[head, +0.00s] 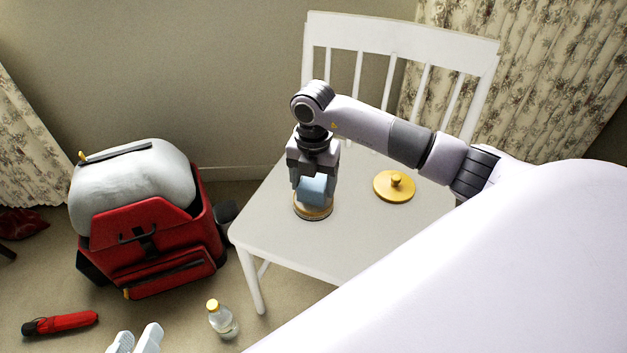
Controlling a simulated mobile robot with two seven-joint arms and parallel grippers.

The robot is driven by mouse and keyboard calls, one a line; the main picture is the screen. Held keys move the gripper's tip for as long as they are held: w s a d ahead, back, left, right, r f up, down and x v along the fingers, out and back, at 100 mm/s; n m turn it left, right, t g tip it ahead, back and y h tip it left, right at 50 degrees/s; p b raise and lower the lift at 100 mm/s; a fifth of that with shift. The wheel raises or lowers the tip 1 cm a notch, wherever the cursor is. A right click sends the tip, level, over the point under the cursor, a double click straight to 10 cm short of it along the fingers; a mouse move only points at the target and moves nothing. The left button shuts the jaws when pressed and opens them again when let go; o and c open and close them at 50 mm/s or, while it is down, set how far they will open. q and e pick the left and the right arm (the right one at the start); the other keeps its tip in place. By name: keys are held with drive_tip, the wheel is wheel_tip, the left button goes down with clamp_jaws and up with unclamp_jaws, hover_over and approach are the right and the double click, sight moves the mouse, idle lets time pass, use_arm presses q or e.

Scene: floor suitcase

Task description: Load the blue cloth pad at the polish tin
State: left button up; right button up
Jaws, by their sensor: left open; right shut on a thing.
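The blue cloth pad (314,188) is held in my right gripper (313,180), which points straight down over the white chair. The polish tin (313,210) is a round, brass-coloured tin on the chair seat, directly under the pad. The pad's lower edge overlaps the tin's top in the head view; I cannot tell whether it touches the polish. My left gripper (137,338) is open and empty at the bottom edge, low on the left, with only its pale fingers showing.
A yellow knobbed lid (394,186) lies on the chair seat (350,235), right of the tin.

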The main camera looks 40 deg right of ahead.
sight(313, 181)
use_arm(q)
drive_tip(key=shift+f, duration=0.25)
use_arm(e)
drive_tip(key=shift+f, duration=0.45)
idle(0.5)
use_arm(q)
drive_tip(key=shift+r, duration=0.2)
use_arm(e)
drive_tip(key=shift+f, duration=0.1)
idle(1.1)
use_arm(q)
drive_tip(key=shift+r, duration=0.1)
use_arm(e)
drive_tip(key=shift+r+p, duration=0.4)
drive_tip(key=shift+r, duration=0.05)
drive_tip(key=shift+r+p, duration=0.7)
drive_tip(key=shift+r, duration=0.05)
wheel_tip(313, 181, up, 5)
drive_tip(key=p, duration=0.4)
drive_tip(key=shift+f, duration=0.2)
use_arm(q)
drive_tip(key=a+y, duration=0.1)
drive_tip(key=s+a+r+y, duration=0.1)
drive_tip(key=a, duration=0.1)
drive_tip(key=a+m+y, duration=0.1)
drive_tip(key=a, duration=0.1)
drive_tip(key=shift+s+r, duration=0.15)
drive_tip(key=shift+s, duration=0.2)
use_arm(e)
drive_tip(key=shift+r, duration=0.1)
